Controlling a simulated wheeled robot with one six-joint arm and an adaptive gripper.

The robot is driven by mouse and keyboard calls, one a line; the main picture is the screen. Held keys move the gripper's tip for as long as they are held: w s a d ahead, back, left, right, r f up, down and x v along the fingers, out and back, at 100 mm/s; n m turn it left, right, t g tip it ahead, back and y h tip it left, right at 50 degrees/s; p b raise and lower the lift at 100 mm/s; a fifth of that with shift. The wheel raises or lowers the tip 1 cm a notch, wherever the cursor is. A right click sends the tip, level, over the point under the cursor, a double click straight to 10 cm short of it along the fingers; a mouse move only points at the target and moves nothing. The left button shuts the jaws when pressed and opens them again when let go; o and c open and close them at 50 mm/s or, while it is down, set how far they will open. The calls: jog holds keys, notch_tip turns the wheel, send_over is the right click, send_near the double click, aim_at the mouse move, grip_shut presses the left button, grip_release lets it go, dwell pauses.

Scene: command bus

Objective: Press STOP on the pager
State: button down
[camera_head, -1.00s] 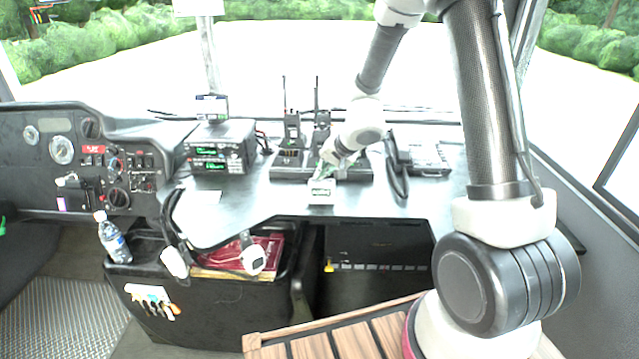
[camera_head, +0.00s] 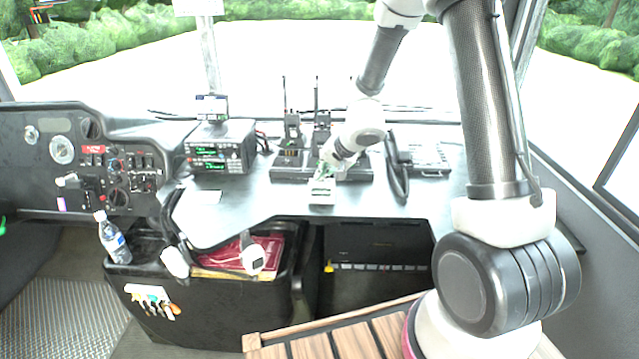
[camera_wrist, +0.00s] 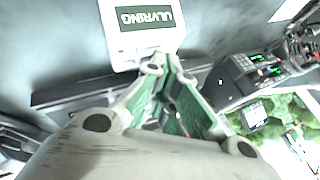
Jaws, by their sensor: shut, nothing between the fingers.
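The pager (camera_head: 321,198) is a small white box near the front edge of the dashboard. In the wrist view the pager (camera_wrist: 121,55) has a dark green display with pale upside-down letters that look like "ULVRING". My gripper (camera_head: 324,172) is shut and empty, its tips close behind and above the pager. In the wrist view my gripper (camera_wrist: 166,62) has its tips at the pager's near edge. I cannot tell whether they touch it. The STOP button cannot be made out; the fingers may cover it.
A radio unit (camera_head: 220,147) with green displays stands to the left. Handheld radios (camera_head: 292,135) stand in a charger behind the gripper. A corded handset (camera_head: 397,165) lies to the right.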

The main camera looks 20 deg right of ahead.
jog(key=shift+w+r, duration=0.1)
jog(key=shift+r, duration=0.5)
jog(key=shift+w+d+r, duration=0.1)
jog(key=shift+w+r, duration=0.15)
jog(key=shift+r, duration=1)
jog(key=shift+w+d+r, duration=0.1)
jog(key=shift+w+r, duration=0.1)
jog(key=shift+r, duration=1)
